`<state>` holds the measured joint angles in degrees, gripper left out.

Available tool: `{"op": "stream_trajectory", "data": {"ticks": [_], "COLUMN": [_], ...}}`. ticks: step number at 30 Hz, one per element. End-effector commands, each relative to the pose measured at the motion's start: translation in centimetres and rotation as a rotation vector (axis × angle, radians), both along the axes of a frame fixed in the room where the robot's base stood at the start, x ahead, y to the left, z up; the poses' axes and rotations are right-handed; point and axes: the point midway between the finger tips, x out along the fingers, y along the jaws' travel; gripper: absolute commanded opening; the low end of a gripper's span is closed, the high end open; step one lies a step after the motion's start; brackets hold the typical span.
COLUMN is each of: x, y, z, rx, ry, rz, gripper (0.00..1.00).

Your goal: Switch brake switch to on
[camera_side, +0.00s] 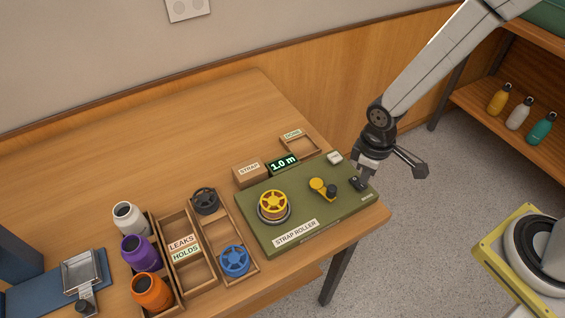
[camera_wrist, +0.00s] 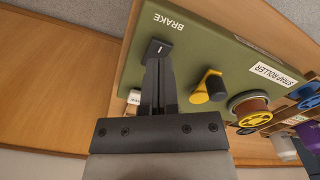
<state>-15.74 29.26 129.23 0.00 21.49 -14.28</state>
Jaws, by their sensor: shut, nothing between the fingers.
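The brake switch is a small black rocker (camera_wrist: 158,47) beside the white word BRAKE on the green strap roller board (camera_wrist: 205,40). A short white mark shows on its face in the wrist view. In the side view the switch (camera_side: 357,184) sits near the right end of the board (camera_side: 300,222). My gripper (camera_wrist: 159,62) is shut and empty, its fingertips at the edge of the switch; I cannot tell if they touch it. The side view also shows my gripper (camera_side: 364,174) right above the switch. Which way the rocker is tilted is not clear.
A 1.0 m display (camera_side: 283,165) stands behind. Trays with wheels and bottles are at left. The table's right edge is close.

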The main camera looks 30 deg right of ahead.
Motion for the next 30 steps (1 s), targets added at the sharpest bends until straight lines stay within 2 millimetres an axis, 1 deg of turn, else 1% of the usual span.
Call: {"op": "stream_trajectory", "data": {"ticks": [30], "x": [0.0], "y": [0.0], "z": [-1.1], "rx": [0.0], "ry": [0.0], "rz": [0.0], "gripper": [0.0]}}
